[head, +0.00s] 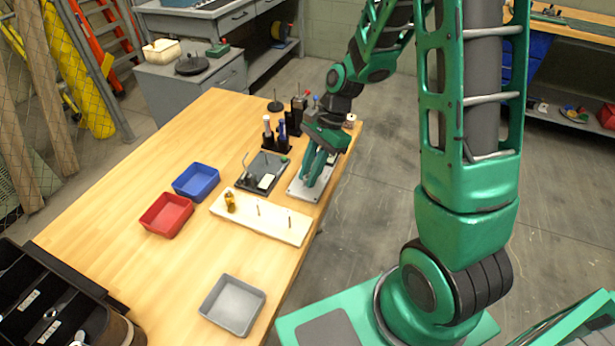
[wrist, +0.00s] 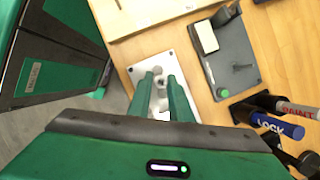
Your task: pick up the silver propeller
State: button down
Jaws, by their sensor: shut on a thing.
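My gripper (head: 309,180) reaches down over a pale plate (head: 297,194) near the table's right edge. In the wrist view my gripper (wrist: 160,78) has its two green fingers pointing down at the same plate (wrist: 190,57). The fingers are closed on a small silver part, the silver propeller (wrist: 159,84), which shows between the fingertips. Most of the propeller is hidden by the fingers, and in the head view it cannot be made out. I cannot tell whether it still touches the plate.
A dark grey board (head: 253,184) with small parts lies left of the plate. A pegged wooden board (head: 270,229) holds a brass-coloured piece (head: 230,202). Blue (head: 196,181), red (head: 166,214) and grey (head: 233,304) trays stand on the table.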

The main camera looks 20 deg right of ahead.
jog(key=shift+w+r, duration=0.1)
jog(key=shift+w, duration=0.05)
notch_tip(320, 180, up, 4)
jog(key=shift+f, duration=0.2)
jog(key=s+a+r, duration=0.7)
jog(key=a, duration=0.2)
jog(key=shift+a, duration=0.25)
